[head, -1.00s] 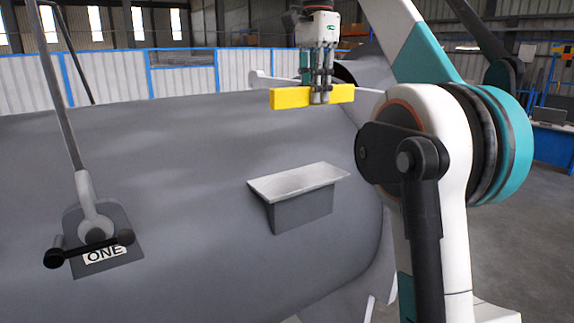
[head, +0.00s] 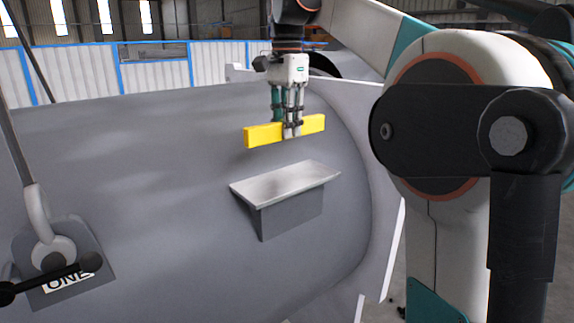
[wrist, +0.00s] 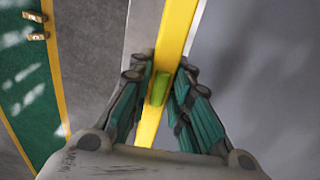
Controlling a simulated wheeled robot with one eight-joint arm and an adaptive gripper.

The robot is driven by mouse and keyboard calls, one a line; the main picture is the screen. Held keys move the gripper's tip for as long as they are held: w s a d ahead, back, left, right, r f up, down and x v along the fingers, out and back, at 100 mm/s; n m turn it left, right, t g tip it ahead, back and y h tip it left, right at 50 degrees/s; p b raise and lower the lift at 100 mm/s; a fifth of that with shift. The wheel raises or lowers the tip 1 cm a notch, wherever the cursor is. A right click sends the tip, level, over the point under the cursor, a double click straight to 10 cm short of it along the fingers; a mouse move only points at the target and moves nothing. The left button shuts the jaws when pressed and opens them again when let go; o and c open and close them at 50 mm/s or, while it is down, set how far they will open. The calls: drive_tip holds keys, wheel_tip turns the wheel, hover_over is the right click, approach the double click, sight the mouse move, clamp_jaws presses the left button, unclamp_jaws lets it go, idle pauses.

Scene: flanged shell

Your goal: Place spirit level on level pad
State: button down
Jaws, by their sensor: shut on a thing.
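The yellow spirit level (head: 262,135) is held roughly level in the air by my gripper (head: 291,131), which is shut on it near its middle. In the wrist view the level (wrist: 178,30) runs between my fingers (wrist: 160,90), with its green vial (wrist: 160,88) showing between them. The level pad (head: 285,181) is a flat light-grey plate on a bracket on the side of the large grey shell. The level is above the pad, with a clear gap between them in the head view. The pad's top is empty.
The large grey cylindrical shell (head: 140,160) fills the middle, with a flange at its right end. A lifting lug marked ONE (head: 65,275) with a shackle and sling is at the lower left. White panels with blue frames stand behind.

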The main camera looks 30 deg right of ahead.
sight(288, 178)
wheel_tip(288, 178, down, 10)
drive_tip(key=shift+s+p, duration=0.1)
drive_tip(key=shift+p, duration=0.45)
drive_tip(key=shift+f, duration=0.15)
drive_tip(key=c, duration=1.5)
unclamp_jaws()
wheel_tip(288, 178, up, 12)
drive_tip(key=shift+r+b, duration=0.2)
drive_tip(key=shift+b, duration=0.7)
